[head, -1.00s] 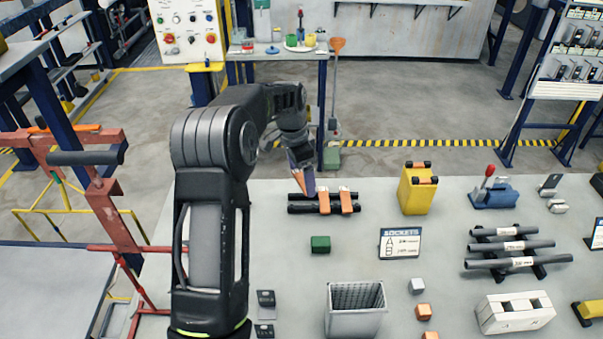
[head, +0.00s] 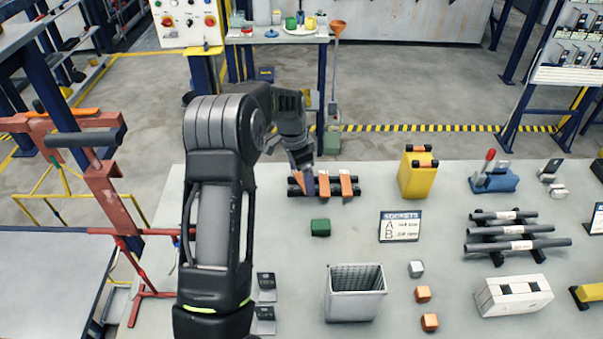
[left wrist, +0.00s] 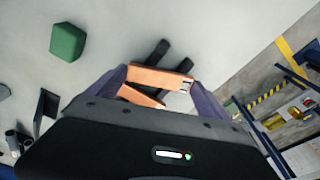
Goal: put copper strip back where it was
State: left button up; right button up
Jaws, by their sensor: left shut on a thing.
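A rack of two dark bars (head: 355,194) lies at the back of the grey bench, with two copper strips (head: 323,184) (head: 346,185) across it. My left gripper (head: 303,184) is at the rack's left end, shut on another copper strip (head: 298,180). In the left wrist view a copper strip (left wrist: 155,80) spans between the purple fingers, close over the dark bars (left wrist: 151,57). A second strip (left wrist: 140,97) shows below it. I cannot tell whether the held strip touches the bars. My right gripper is out of view.
A green block (head: 320,227) lies in front of the rack. A yellow holder (head: 418,174) stands to its right, a sockets sign (head: 400,227) and grey bin (head: 354,292) nearer. Dark tubes (head: 512,230) lie on a rack at right.

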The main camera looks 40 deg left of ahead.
aim_at(298, 181)
pick_arm(q)
jog(key=shift+f, duration=0.2)
jog(key=o, duration=1.6)
jog(key=r, duration=0.5)
jog(key=s+r, duration=0.1)
jog(key=r, duration=0.1)
jog(key=shift+a+r, duration=0.25)
jog(key=shift+r, duration=0.1)
